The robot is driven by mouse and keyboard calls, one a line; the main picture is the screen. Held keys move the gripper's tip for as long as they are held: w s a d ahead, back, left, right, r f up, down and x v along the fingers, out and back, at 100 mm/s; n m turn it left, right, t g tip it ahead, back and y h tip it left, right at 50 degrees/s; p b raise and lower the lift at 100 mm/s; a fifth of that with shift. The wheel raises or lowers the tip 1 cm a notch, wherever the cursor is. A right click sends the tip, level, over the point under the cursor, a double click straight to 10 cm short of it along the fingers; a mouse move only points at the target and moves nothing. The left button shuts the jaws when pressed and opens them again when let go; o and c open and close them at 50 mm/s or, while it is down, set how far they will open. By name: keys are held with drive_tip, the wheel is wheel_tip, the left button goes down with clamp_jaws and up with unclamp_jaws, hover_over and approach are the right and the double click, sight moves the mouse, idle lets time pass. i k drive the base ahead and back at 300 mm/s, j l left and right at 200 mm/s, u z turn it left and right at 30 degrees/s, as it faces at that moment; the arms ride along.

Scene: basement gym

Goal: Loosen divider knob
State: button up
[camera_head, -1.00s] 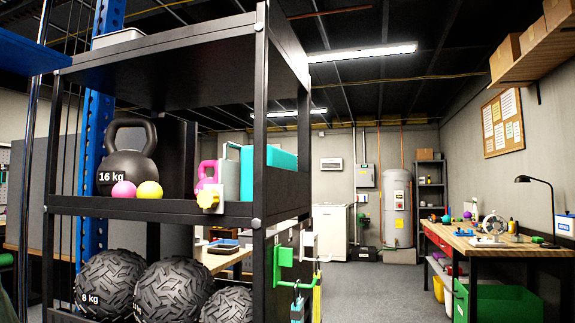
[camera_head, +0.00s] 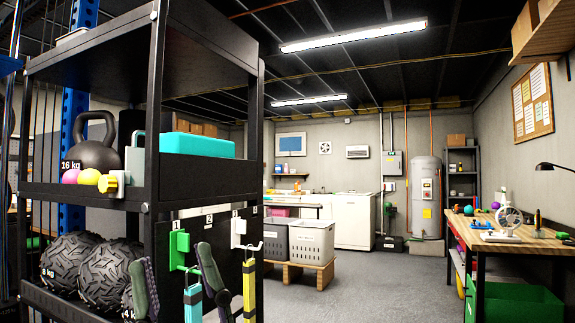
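The yellow knob (camera_head: 107,184) sits on a pale clamp (camera_head: 121,184) at the front edge of the middle shelf, at its right end. A grey-green upright panel (camera_head: 135,160), perhaps the divider, stands just behind the clamp. Two dark, slanted finger-like parts rise from the bottom edge. They look like my gripper (camera_head: 170,254), with its fingers well apart and nothing seen held between them. It is below and right of the knob and apart from it in the picture. The rest of my arm is out of view.
Beside the knob are a yellow ball (camera_head: 90,177), a pink ball (camera_head: 70,177) and a 16 kg kettlebell (camera_head: 97,153). A teal block (camera_head: 203,147) lies right. Heavy balls (camera_head: 68,258) fill the lower shelf. Hooks (camera_head: 180,243) with bands project from the rack's side.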

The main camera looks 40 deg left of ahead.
sight(107, 184)
drive_tip(key=i+l+z, duration=0.1)
drive_tip(key=i, duration=0.25)
drive_tip(key=i+l+z, duration=0.1)
drive_tip(key=i+l, duration=0.15)
drive_tip(key=i, duration=0.15)
drive_tip(key=i+l+z, duration=0.15)
drive_tip(key=i, duration=0.2)
drive_tip(key=i+j+u, duration=0.1)
drive_tip(key=i+u, duration=0.45)
drive_tip(key=u, duration=0.2)
drive_tip(key=i+u, duration=0.6)
drive_tip(key=u, duration=0.25)
drive_tip(key=i+l+u, duration=0.1)
drive_tip(key=u, duration=0.35)
drive_tip(key=i+l+u, duration=0.15)
drive_tip(key=u, duration=0.3)
drive_tip(key=i+l+u, duration=0.1)
drive_tip(key=u, duration=0.35)
drive_tip(key=i+l+u, duration=0.25)
drive_tip(key=u, duration=0.2)
drive_tip(key=i+l+u, duration=0.15)
drive_tip(key=u, duration=0.25)
